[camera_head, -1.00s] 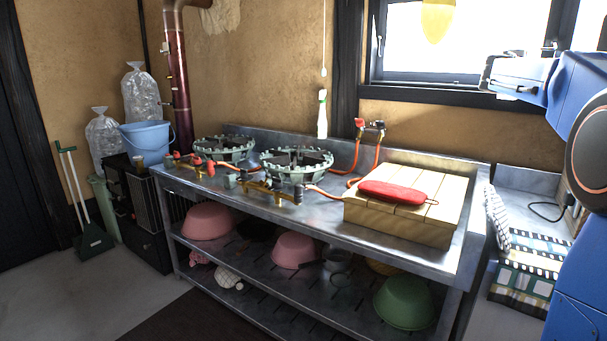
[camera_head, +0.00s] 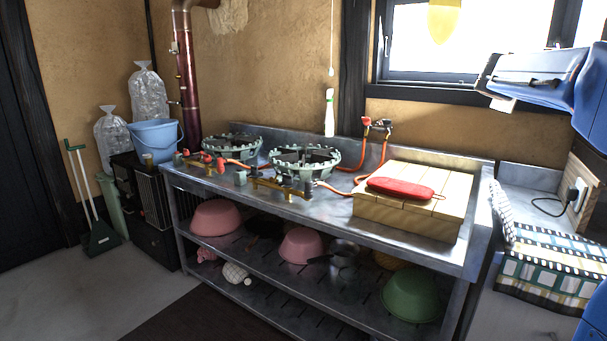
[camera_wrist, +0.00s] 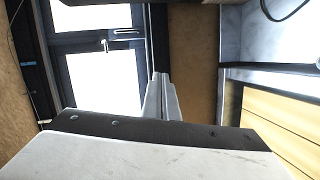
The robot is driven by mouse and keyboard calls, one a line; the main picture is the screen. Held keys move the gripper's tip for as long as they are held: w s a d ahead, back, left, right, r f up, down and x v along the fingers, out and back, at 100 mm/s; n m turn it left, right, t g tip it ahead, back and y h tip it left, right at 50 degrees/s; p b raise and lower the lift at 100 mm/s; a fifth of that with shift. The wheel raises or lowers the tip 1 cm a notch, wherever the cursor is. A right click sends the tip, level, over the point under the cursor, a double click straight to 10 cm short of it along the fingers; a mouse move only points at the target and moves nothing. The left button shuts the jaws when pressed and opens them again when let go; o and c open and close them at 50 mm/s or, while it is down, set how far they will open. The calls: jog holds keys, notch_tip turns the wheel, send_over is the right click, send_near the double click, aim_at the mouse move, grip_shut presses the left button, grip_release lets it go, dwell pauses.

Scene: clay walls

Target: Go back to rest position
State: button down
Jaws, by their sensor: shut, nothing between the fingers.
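My gripper (camera_head: 488,88) is at the upper right of the head view, in front of the window and wall, held in the air above the counter's right end. My blue arm runs in from the right edge. In the wrist view my gripper (camera_wrist: 161,80) has its two pale fingers together, with nothing between them. The fingers point toward the window frame and clay wall, clear of any object.
A metal counter (camera_head: 330,208) holds two gas burners (camera_head: 304,162) and a wooden box (camera_head: 405,214) with a red pouch (camera_head: 400,188) on top. A cloth-covered surface (camera_head: 545,265) lies right. A blue bucket (camera_head: 154,138) stands left. Some floor (camera_head: 130,275) is clear.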

jog(key=s+a+f+m+g+y, duration=0.2)
jog(key=s+a+f+y, duration=0.2)
jog(key=s+a+f, duration=0.6)
jog(key=s+a+f+m+g+y, duration=0.2)
jog(key=s+a+f+y, duration=0.2)
jog(key=s+a+f, duration=0.7)
jog(key=s+a+f+m+g+y, duration=0.2)
jog(key=s+a+f+y, duration=0.2)
jog(key=s+a+f, duration=0.7)
jog(key=s+f, duration=1)
jog(key=s, duration=0.3)
